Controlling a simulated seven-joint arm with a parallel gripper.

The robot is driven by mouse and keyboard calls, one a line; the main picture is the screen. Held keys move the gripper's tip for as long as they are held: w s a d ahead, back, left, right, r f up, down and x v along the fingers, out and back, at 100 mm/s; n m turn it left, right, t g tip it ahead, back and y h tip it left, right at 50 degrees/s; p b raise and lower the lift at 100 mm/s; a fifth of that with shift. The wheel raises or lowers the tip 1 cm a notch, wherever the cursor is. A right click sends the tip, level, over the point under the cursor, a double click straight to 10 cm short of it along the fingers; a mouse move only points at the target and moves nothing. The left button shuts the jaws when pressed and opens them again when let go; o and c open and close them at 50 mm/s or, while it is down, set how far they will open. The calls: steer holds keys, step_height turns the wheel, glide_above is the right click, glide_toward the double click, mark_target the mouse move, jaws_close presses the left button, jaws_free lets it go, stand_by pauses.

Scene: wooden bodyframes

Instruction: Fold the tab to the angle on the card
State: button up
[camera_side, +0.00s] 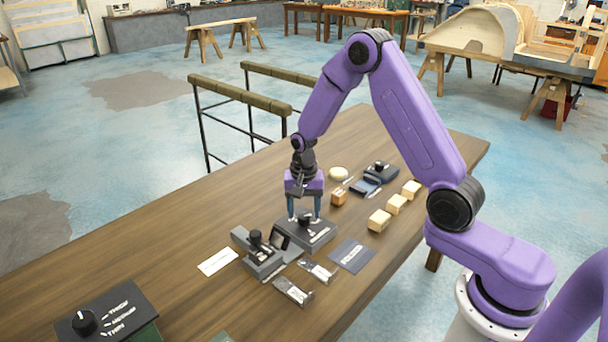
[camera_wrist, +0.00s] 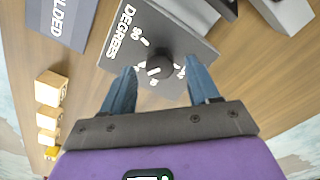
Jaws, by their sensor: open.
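My gripper (camera_side: 304,217) points down over a dark grey dial box (camera_side: 318,236), with its blue fingers open. In the wrist view, the fingertips (camera_wrist: 161,64) stand on either side of a round black knob (camera_wrist: 158,67), with a gap visible at each side. The box (camera_wrist: 118,52) bears the word DEGREES and a number that looks like 90. Left of it in the side view is a grey fixture (camera_side: 262,266) with a black knob and an upright dark plate. A white card (camera_side: 218,262) lies left of the fixture; its writing is too small to read.
A dark mat (camera_side: 351,255), its lettering ending in LDED, lies right of the dial box. Two shiny strips (camera_side: 293,291) (camera_side: 318,272) lie in front. Several wooden blocks (camera_side: 379,220) stand at right. A black dial box (camera_side: 105,311) sits at front left. The table's left middle is clear.

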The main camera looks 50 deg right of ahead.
mark_target(303, 218)
step_height(303, 218, up, 15)
steer(key=shift+r, duration=0.2)
stand_by(0.4)
steer(key=s+a+r+n, duration=0.1)
steer(key=s+a+n, duration=0.4)
steer(key=s+n, duration=0.15)
steer(key=s+a+r+n, duration=0.1)
steer(key=s+a+n, duration=0.35)
steer(key=s, duration=0.35)
steer(key=s+d+n, duration=0.1)
steer(key=s+n, duration=0.4)
steer(key=s, duration=0.4)
steer(key=s+d+f+n, duration=0.1)
steer(key=s+n, duration=0.5)
steer(key=s, duration=0.2)
steer(key=shift+s+d+f, duration=0.3)
steer(key=shift+s, duration=0.1)
